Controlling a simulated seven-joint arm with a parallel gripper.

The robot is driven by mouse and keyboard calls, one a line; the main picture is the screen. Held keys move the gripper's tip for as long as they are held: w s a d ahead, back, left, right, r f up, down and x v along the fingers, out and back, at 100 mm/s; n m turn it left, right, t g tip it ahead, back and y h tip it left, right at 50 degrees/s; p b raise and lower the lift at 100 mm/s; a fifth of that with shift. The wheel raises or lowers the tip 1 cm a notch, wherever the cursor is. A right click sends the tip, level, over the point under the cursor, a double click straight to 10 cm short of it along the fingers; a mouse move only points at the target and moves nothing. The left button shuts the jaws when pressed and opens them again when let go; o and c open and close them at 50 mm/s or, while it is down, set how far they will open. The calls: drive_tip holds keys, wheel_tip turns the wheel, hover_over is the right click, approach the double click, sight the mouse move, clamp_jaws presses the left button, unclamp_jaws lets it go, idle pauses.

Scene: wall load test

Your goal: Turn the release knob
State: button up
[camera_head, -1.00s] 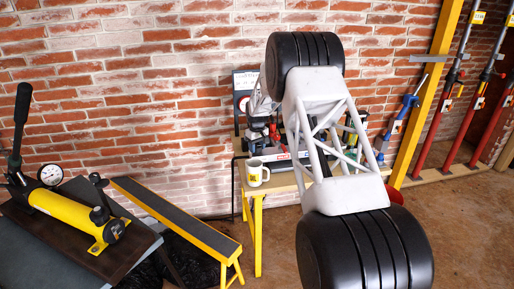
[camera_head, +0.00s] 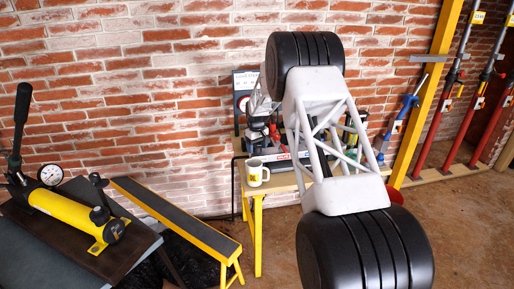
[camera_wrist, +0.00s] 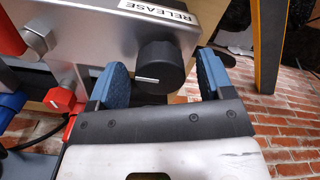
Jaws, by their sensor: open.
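The release knob (camera_wrist: 158,68) is a round black knob with a white pointer line, seen in the wrist view. It sits on a grey metal panel (camera_wrist: 95,38) below a white label (camera_wrist: 172,10) reading RELEASE. The pointer line points to the left in that view. My gripper (camera_wrist: 161,72) is open, with one blue-padded finger on each side of the knob. A gap shows between the right finger and the knob; the left finger is close to it, and I cannot tell whether it touches. In the head view my arm hides the knob.
A smaller grey knob (camera_wrist: 38,40) and a red fitting (camera_wrist: 60,98) are left of the knob. In the head view, a mug (camera_head: 256,172) stands on the yellow-legged bench (camera_head: 258,222). A yellow hand pump (camera_head: 68,214) is at left; a brick wall (camera_head: 130,95) rises behind.

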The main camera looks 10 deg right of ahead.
sight(257, 147)
drive_tip(key=shift+r, duration=3.8)
drive_tip(key=shift+r, duration=0.15)
drive_tip(key=shift+s+r, duration=0.2)
drive_tip(key=shift+s, duration=0.05)
drive_tip(key=s+a+r+m, duration=0.1)
drive_tip(key=s+r, duration=0.6)
drive_tip(key=s, duration=0.4)
drive_tip(key=s+a+r+m+t, duration=0.1)
drive_tip(key=s+r, duration=0.6)
drive_tip(key=s, duration=0.4)
drive_tip(key=s+r, duration=0.7)
drive_tip(key=s, duration=0.4)
drive_tip(key=s+f+m, duration=0.1)
drive_tip(key=s+f, duration=0.1)
drive_tip(key=s, duration=1.6)
drive_tip(key=s+a+f+m+t, duration=0.1)
drive_tip(key=s, duration=1.8)
drive_tip(key=shift+a+f+m+t, duration=0.3)
drive_tip(key=shift+f+m, duration=0.05)
drive_tip(key=shift+m, duration=0.05)
